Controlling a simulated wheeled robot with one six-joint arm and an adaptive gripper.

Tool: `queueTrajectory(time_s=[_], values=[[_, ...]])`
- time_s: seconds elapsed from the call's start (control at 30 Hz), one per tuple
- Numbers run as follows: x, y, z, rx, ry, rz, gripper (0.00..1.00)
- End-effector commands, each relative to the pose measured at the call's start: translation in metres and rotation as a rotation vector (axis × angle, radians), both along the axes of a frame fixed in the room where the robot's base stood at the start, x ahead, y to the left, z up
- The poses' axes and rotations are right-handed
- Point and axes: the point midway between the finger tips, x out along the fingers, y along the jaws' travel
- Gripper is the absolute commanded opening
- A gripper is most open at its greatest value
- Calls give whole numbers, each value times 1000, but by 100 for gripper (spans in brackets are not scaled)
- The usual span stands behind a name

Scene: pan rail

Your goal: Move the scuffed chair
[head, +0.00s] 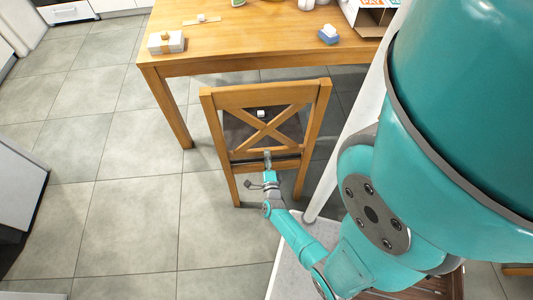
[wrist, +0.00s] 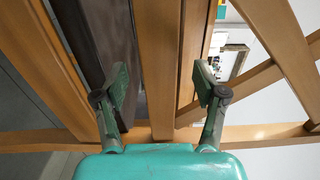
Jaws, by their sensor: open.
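The wooden chair (head: 265,96) with an X-shaped back and a dark seat stands at the near side of the table, its back facing me. Scuff marks cannot be made out at this size. My gripper (head: 267,160) is at the lower part of the chair back. In the wrist view, my open gripper (wrist: 161,88) has one finger on each side of a wooden bar of the chair (wrist: 157,65). Gaps show between the bar and both fingers, so it is not clamped. A small white thing (head: 261,114) shows through the back.
The wooden table (head: 230,45) stands beyond the chair and bears a white box (head: 166,43), a blue-and-white item (head: 328,34) and a carton at the back right. A pale upright panel runs close on the chair's right. Tiled floor to the left is clear.

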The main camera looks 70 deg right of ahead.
Motion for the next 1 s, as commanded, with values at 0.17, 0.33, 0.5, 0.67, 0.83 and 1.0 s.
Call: queueTrajectory(time_s=[0.17,0.33,0.5,0.67,0.83,1.0], values=[[10,-24,0,-1,0,-2,71],[14,-33,0,0,1,0,71],[14,-34,0,0,1,1,71],[14,-34,0,0,1,0,61],[14,-34,0,-1,1,0,18],[14,-34,1,-1,0,0,0]])
